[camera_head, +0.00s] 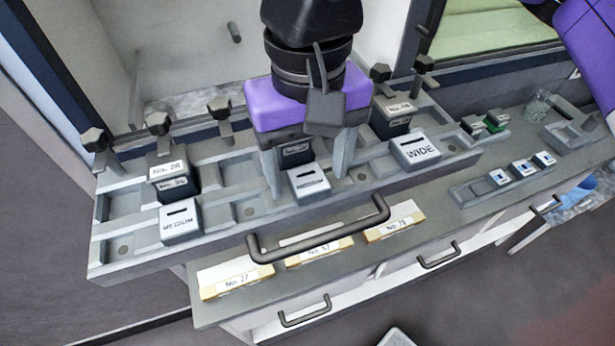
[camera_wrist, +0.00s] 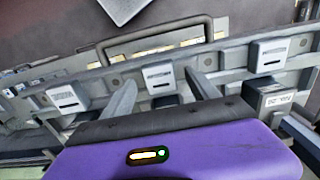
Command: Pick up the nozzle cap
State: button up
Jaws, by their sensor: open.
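Three pale grey slotted caps stand in the long grey rack (camera_head: 130,262). The left cap (camera_head: 180,222) reads MEDIUM, the right cap (camera_head: 415,148) reads WIDE, and the middle cap (camera_head: 310,183) has a label too small to read. I cannot tell from the labels which one the task means. My gripper (camera_head: 308,190) is open and points down over the middle cap, one finger on each side. In the wrist view the middle cap (camera_wrist: 160,78) shows between and just beyond the fingertips, with no clear contact. The WIDE cap (camera_wrist: 68,96) and MEDIUM cap (camera_wrist: 268,54) flank it.
Dark blocks stand behind the caps, including No. 28 (camera_head: 168,170) at left. Dark clamp knobs (camera_head: 158,124) line the rack's back. A dark bar handle (camera_head: 322,232) juts from its front. Labelled blocks (camera_head: 237,277) lie on the ledge below. A small tray (camera_head: 520,172) sits right.

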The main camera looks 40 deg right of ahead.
jog(key=shift+f, duration=0.25)
jog(key=c, duration=1.5)
